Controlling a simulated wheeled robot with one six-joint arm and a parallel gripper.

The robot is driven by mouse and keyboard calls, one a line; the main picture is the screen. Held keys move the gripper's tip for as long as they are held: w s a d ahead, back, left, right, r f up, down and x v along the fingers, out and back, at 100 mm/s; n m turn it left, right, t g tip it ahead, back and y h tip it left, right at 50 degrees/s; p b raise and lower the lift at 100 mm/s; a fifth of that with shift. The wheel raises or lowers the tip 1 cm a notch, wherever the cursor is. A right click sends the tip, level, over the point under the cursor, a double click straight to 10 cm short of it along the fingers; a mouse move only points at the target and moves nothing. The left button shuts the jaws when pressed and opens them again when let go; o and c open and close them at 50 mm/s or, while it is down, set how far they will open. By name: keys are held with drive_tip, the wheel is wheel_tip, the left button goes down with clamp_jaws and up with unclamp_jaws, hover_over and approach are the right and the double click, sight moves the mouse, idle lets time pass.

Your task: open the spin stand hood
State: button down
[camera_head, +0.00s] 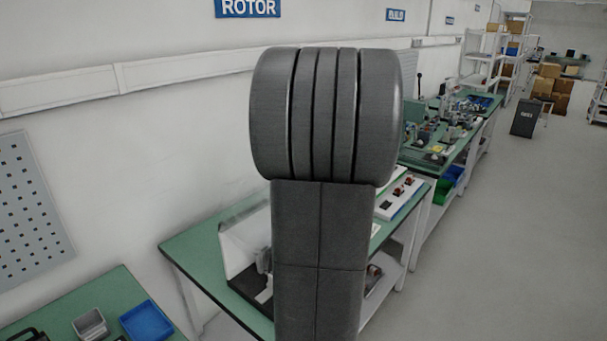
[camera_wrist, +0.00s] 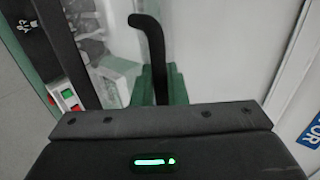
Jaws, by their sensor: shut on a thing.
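The spin stand hood (camera_head: 240,238), a pale see-through cover, shows on the green bench left of my arm. Its right side is hidden behind my arm, so I cannot tell how far it is raised. The stand's dark base (camera_head: 249,293) lies below it. In the wrist view, my gripper (camera_wrist: 152,40) shows as a dark body with a slim black curved piece rising ahead of it. It is shut on part of the hood, but the exact contact is hard to make out. Clear panelling of the hood (camera_wrist: 118,45) shows beside it.
A panel with red and green buttons (camera_wrist: 65,97) is at left in the wrist view. The white wall (camera_head: 150,150) stands close behind the green bench (camera_head: 190,250). A blue tray (camera_head: 147,320) is at lower left. Open floor (camera_head: 500,250) lies to the right.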

drive_tip(key=shift+w+a+r+h, duration=0.3)
drive_tip(key=shift+w+a+r, duration=0.15)
drive_tip(key=shift+a+r, duration=0.15)
drive_tip(key=c, duration=1.8)
unclamp_jaws()
drive_tip(key=b+v, duration=0.2)
drive_tip(key=v, duration=1.1)
drive_tip(key=shift+d+r, duration=0.3)
drive_tip(key=shift+r, duration=0.05)
